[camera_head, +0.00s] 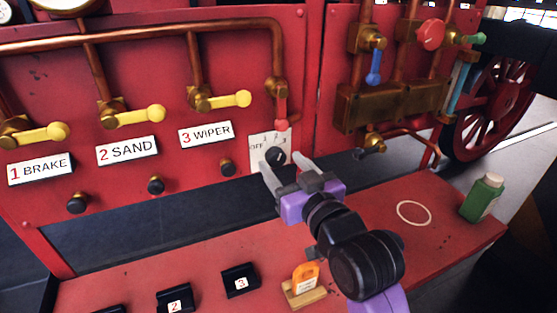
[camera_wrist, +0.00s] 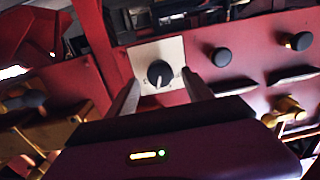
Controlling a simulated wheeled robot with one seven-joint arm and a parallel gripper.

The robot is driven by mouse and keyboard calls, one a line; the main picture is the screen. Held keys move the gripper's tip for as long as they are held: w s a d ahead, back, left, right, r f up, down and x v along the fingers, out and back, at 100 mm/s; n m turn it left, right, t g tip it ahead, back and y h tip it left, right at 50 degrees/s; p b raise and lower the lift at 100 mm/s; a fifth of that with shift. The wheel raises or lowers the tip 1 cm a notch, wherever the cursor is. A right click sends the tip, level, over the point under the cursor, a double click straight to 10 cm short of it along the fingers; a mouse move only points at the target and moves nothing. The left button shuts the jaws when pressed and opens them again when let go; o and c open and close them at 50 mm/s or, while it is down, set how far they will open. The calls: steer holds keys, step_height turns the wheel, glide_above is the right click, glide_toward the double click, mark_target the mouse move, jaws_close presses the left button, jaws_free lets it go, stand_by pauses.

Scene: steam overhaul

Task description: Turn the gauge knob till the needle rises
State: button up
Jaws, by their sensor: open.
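The gauge knob (camera_head: 275,156) is a black round knob with a white pointer mark, on a white plate (camera_head: 257,157) marked OFF and numbers on the red panel. The wrist view shows the knob (camera_wrist: 159,74) near the middle of its plate (camera_wrist: 143,54). My gripper (camera_head: 280,160) is open, pointing at the plate. In the wrist view its fingers (camera_wrist: 160,80) lie to either side of the knob, with gaps; contact is not visible. A pale dial (camera_head: 62,4) is cut off at the top left of the head view; no needle is readable.
Yellow-handled valves (camera_head: 133,116) and black knobs (camera_head: 156,185) line the panel to the left. Brass valves with a blue handle (camera_head: 374,66) and red handwheel (camera_head: 431,34) are to the right.

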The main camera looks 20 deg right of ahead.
steer(key=s, duration=0.4)
steer(key=shift+s, duration=0.3)
steer(key=shift+r, duration=0.15)
steer(key=s+f+g, duration=0.1)
steer(key=s+f, duration=0.5)
steer(key=s, duration=0.6)
steer(key=s+f+g, duration=0.1)
steer(key=s+f, duration=0.5)
steer(key=s, duration=0.6)
steer(key=s+f, duration=0.6)
steer(key=s, duration=0.6)
steer(key=shift+s+m+g+h, duration=0.25)
steer(key=shift+m+g+h, duration=0.05)
steer(key=shift+g, duration=0.1)
steer(key=shift+w+a, duration=0.1)
steer(key=shift+a, duration=0.05)
